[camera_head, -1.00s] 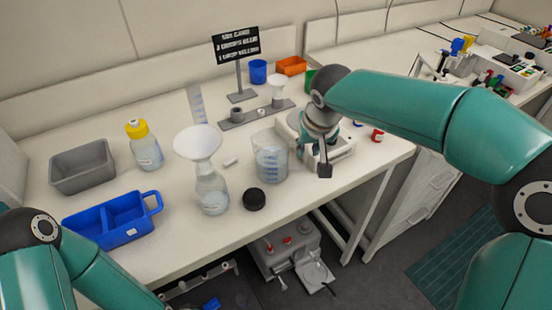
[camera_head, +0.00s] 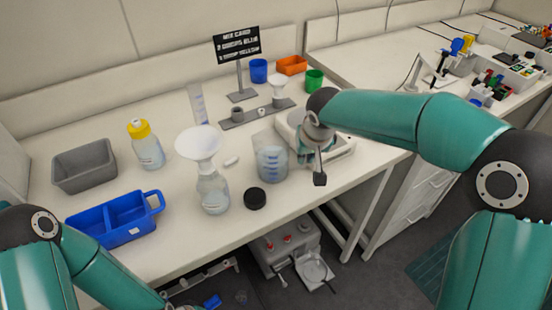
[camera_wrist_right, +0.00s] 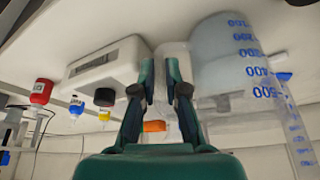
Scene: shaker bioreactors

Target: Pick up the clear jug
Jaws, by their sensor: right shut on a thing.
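The clear jug (camera_head: 271,164), with blue graduation marks, is upright on the white bench, just right of a flask with a funnel (camera_head: 212,190). My right gripper (camera_head: 303,155) is at the jug's right side. In the right wrist view the jug's marked wall (camera_wrist_right: 225,65) fills the upper right. There the right gripper's fingers (camera_wrist_right: 167,85) are closed on a pale clear strip beside the wall, which looks like the jug's handle. The wrist mostly hides the grip in the head view.
A black cap (camera_head: 254,198) lies in front of the jug. A white device (camera_head: 338,147) stands close behind and right of it. A grey rack (camera_head: 250,117) is behind. A blue divided tray (camera_head: 112,222) and a yellow-capped bottle (camera_head: 146,147) are at left.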

